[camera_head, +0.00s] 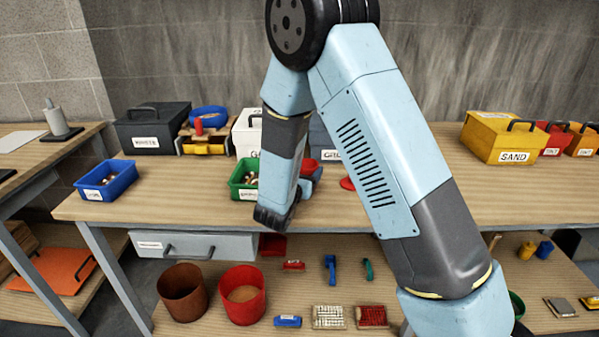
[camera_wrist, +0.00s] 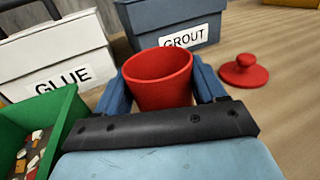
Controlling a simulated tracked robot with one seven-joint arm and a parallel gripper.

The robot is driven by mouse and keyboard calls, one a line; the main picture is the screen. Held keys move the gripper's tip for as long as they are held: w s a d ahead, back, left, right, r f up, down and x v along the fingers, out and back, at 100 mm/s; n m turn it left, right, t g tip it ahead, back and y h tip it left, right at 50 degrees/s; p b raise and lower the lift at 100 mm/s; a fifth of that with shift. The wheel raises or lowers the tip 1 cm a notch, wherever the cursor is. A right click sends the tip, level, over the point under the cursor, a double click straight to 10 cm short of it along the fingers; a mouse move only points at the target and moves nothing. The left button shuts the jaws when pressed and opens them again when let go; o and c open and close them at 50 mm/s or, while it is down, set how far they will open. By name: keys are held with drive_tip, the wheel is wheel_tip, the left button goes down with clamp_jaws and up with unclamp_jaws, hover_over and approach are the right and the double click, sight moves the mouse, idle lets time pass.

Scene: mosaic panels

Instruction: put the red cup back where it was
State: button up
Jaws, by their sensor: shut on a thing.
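The red cup (camera_wrist: 160,78) is upright between the two blue fingers of my gripper (camera_wrist: 162,92) in the wrist view. The fingers are shut on its sides, and its open rim faces the camera. Its base is hidden, so I cannot tell whether it touches the table. In the head view, the cup (camera_head: 308,165) shows only partly behind my gripper (camera_head: 310,182), above the wooden worktop. A red lid with a knob (camera_wrist: 244,70) lies on the worktop to the right of the cup; it also shows partly behind my arm in the head view (camera_head: 347,184).
A grey GROUT box (camera_wrist: 175,38) stands just behind the cup, and a white GLUE box (camera_wrist: 55,60) stands to the left. A green bin of tiles (camera_head: 243,178) is left of my gripper. The worktop (camera_head: 450,175) is clear on the right before the yellow SAND box (camera_head: 497,138).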

drive_tip(key=o, duration=1.2)
drive_tip(key=shift+f, duration=0.1)
